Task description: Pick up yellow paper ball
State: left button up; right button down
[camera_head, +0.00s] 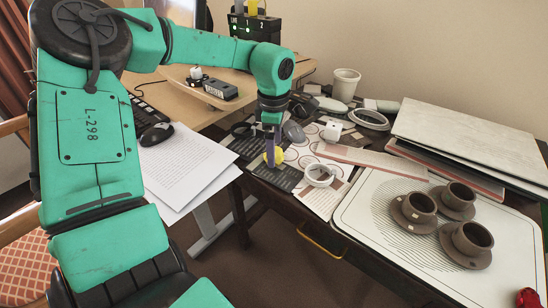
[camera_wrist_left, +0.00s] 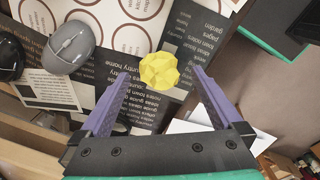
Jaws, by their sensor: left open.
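The yellow paper ball (camera_head: 276,157) lies on dark printed sheets near the desk's left edge. In the head view one purple finger of my left gripper (camera_head: 271,148) hides part of it. In the left wrist view the ball (camera_wrist_left: 159,71) is a crumpled yellow lump beyond the fingertips, in line with the gap between them. My left gripper (camera_wrist_left: 158,78) is open, with its two purple fingers apart and nothing held between them. My right gripper is not in view.
A grey mouse (camera_wrist_left: 69,47) lies near the ball. A white tape roll (camera_head: 319,175) and a small white cube (camera_head: 331,132) are to its right. Brown cups (camera_head: 419,207) stand on a pale board (camera_head: 365,215). White papers (camera_head: 182,165) lie to the left.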

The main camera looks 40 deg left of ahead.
pick_arm(q)
jog(key=f, duration=0.2)
jog(key=shift+w+f, duration=0.2)
jog(key=shift+f, duration=0.1)
jog(key=c, duration=1.4)
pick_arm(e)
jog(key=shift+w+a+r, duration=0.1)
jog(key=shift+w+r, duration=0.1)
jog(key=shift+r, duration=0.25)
pick_arm(q)
jog(key=shift+r, duration=0.1)
